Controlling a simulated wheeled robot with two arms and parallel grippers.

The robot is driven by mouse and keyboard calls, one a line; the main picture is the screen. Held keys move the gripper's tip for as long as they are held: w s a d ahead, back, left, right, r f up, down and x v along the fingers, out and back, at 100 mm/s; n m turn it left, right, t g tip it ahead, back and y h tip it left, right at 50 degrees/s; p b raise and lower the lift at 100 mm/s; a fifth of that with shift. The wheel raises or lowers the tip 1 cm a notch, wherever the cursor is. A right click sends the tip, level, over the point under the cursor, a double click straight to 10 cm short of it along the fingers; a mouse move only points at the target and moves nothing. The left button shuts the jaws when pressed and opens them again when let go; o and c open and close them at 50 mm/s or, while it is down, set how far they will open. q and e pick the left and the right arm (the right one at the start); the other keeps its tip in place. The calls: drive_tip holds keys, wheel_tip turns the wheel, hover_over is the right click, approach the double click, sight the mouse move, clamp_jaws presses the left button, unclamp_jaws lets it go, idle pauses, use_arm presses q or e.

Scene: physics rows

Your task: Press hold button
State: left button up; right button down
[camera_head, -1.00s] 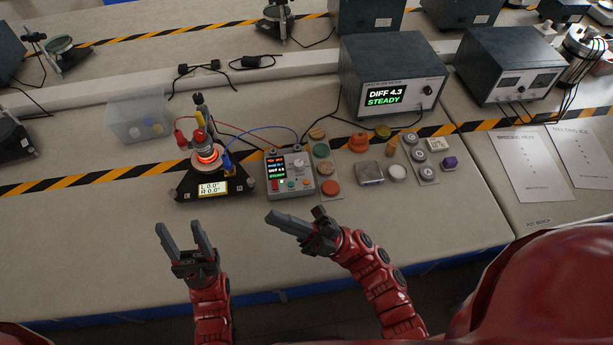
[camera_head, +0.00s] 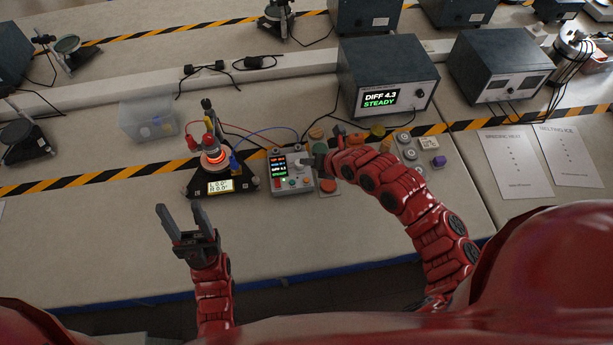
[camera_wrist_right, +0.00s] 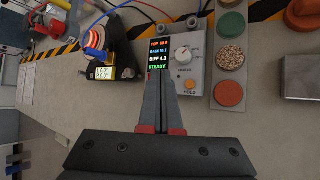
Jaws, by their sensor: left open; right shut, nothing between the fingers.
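The grey control box (camera_head: 279,190) stands on the bench with a dark display and a white dial. In the right wrist view, the round orange hold button (camera_wrist_right: 190,85) sits near the box's lower edge, above the word HOLD. My right gripper (camera_head: 306,160) is shut and empty over the right part of the box. In the wrist view its fingertips (camera_wrist_right: 160,77) lie just left of the hold button and cover part of the box; I cannot tell their height above it. My left gripper (camera_head: 179,207) is open and empty over the bench front, away from the box.
A heated stand (camera_head: 193,187) with wires is left of the box. A strip with coloured discs (camera_wrist_right: 229,60) is close on its right. A large meter (camera_head: 375,70) reading DIFF 4.3 STEADY stands behind. The bench front is free.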

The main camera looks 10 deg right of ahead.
sight(306, 180)
drive_tip(key=shift+w+d+r, duration=0.15)
drive_tip(key=shift+w+r, duration=0.05)
drive_tip(key=shift+w, duration=0.05)
drive_tip(key=shift+f, duration=0.15)
wheel_tip(306, 180, down, 9)
drive_tip(key=b, duration=0.6)
drive_tip(key=shift+r, duration=0.2)
idle(1.4)
idle(0.3)
drive_tip(key=shift+f+b, duration=0.45)
drive_tip(key=shift+b, duration=0.1)
